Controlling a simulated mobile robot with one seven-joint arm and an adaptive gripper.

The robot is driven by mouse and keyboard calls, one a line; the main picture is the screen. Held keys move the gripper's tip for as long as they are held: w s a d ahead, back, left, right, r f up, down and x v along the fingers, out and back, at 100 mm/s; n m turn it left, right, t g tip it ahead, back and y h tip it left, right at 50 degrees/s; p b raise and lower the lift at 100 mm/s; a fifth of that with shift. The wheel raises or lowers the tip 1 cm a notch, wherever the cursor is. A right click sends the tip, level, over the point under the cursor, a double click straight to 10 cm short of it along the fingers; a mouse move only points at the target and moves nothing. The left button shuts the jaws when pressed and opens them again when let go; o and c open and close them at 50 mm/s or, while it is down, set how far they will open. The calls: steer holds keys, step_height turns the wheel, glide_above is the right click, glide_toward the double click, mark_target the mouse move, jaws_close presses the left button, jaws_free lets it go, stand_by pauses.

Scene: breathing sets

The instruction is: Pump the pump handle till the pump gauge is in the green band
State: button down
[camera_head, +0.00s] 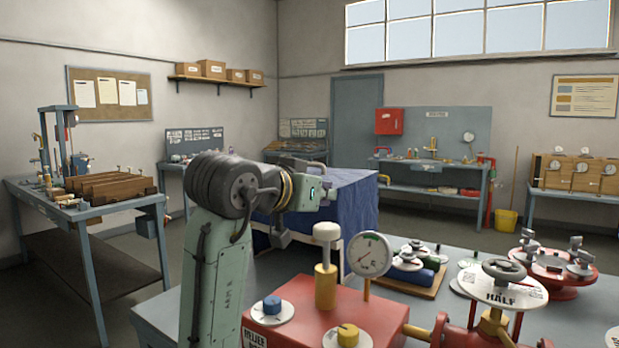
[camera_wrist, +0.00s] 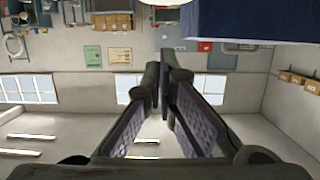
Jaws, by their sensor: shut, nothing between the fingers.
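The pump handle (camera_head: 326,232) is a pale, round-topped knob above a yellow cylinder (camera_head: 325,288) on a red box. It stands upright. The pump gauge (camera_head: 370,254) is a white dial on a yellow stem just right of the handle. A green band shows near the top of its face. The needle is too small to read surely. My gripper (camera_wrist: 166,75) is shut and empty in the wrist view, with its two fingers close together. In the head view my arm is at the left of the pump, and the fingers are not clear. The gripper is apart from the handle.
The red box (camera_head: 378,307) carries a blue knob (camera_head: 272,305) and a yellow knob (camera_head: 348,335). A red valve with a handwheel (camera_head: 503,270) stands to the right. Small fittings lie on a board (camera_head: 432,287) behind the gauge. A blue-draped table (camera_head: 350,205) is behind.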

mark_target(323, 229)
steer(key=shift+s+a+f+p, duration=0.15)
steer(key=shift+f+p, duration=0.15)
steer(key=shift+f, duration=1.35)
